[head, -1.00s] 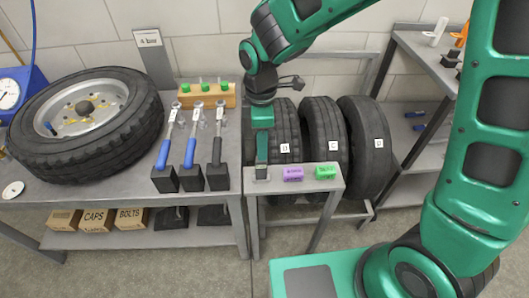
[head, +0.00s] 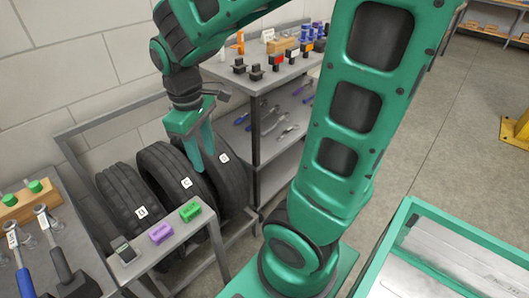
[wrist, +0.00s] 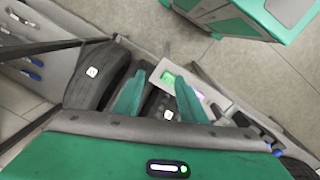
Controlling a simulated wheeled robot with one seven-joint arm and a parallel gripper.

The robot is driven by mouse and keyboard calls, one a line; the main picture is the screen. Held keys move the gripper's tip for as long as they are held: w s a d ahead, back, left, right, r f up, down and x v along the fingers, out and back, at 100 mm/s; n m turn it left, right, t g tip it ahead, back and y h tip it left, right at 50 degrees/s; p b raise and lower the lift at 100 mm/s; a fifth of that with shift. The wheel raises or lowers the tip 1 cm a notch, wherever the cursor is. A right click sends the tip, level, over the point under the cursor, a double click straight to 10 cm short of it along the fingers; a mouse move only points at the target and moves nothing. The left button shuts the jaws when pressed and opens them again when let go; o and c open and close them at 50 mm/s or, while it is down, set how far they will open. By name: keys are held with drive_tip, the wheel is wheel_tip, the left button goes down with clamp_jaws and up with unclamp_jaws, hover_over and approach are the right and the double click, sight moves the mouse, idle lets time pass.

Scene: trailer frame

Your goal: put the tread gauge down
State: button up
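The tread gauge (head: 124,250), a small grey device with a dark screen, appears to be the item on the left end of the narrow grey stand (head: 150,258). A purple block (head: 161,232) and a green block (head: 190,211) sit to its right on the same stand. My gripper (head: 203,167) is up and to the right of the stand, in front of the tyres, apart from the gauge. In the wrist view its two fingers (wrist: 160,78) are spread with nothing between them. The green block (wrist: 170,79) shows beyond them.
Several upright tyres (head: 165,180) stand in a rack behind the stand. A workbench with blue-handled and black-handled tools (head: 62,262) is at the left. A grey shelf unit (head: 262,80) stands behind right. A green-edged case (head: 440,255) is at the lower right.

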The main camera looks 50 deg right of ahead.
drive_tip(key=s+d+r+m+y, duration=0.1)
drive_tip(key=s+d+m, duration=0.9)
drive_tip(key=s, duration=0.4)
drive_tip(key=shift+s+d+m, duration=0.15)
drive_tip(key=shift+s+m, duration=0.1)
drive_tip(key=shift+m, duration=0.05)
drive_tip(key=shift+r, duration=0.1)
drive_tip(key=shift+w+f, duration=0.25)
drive_tip(key=shift+w, duration=0.4)
